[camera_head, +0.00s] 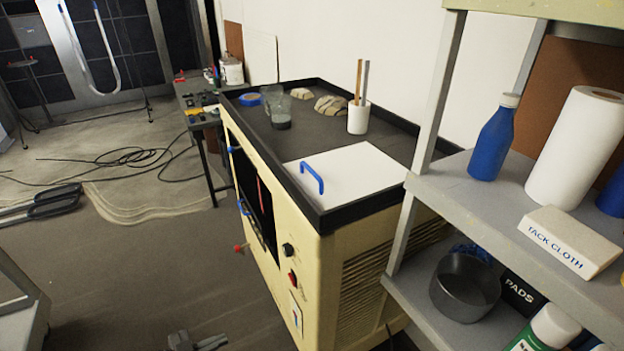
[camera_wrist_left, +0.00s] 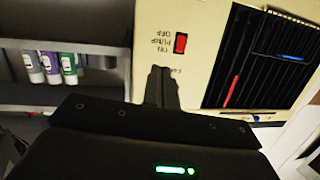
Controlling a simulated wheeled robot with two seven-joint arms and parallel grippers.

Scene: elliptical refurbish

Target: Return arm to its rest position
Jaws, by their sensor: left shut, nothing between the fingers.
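My left gripper (camera_head: 195,341) shows at the bottom edge of the head view, low over the floor and to the left of the cream machine (camera_head: 340,290). Its grey fingers are together with nothing between them. In the left wrist view the shut fingers (camera_wrist_left: 163,88) point toward the cream machine's panel (camera_wrist_left: 195,15), with a visible gap in the head view. A red switch (camera_wrist_left: 181,43) on this panel is close to the fingertips. Most of the left arm is outside the head view. My right gripper is not in view.
A grey shelf (camera_head: 465,200) with a blue bottle (camera_head: 495,138), a paper roll (camera_head: 577,150) and a tack cloth box (camera_head: 568,240) stands at the right. Cables (camera_head: 140,157) lie on the floor behind. Several tubes (camera_wrist_left: 50,67) stand on a shelf in the wrist view. The floor left of the machine is largely open.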

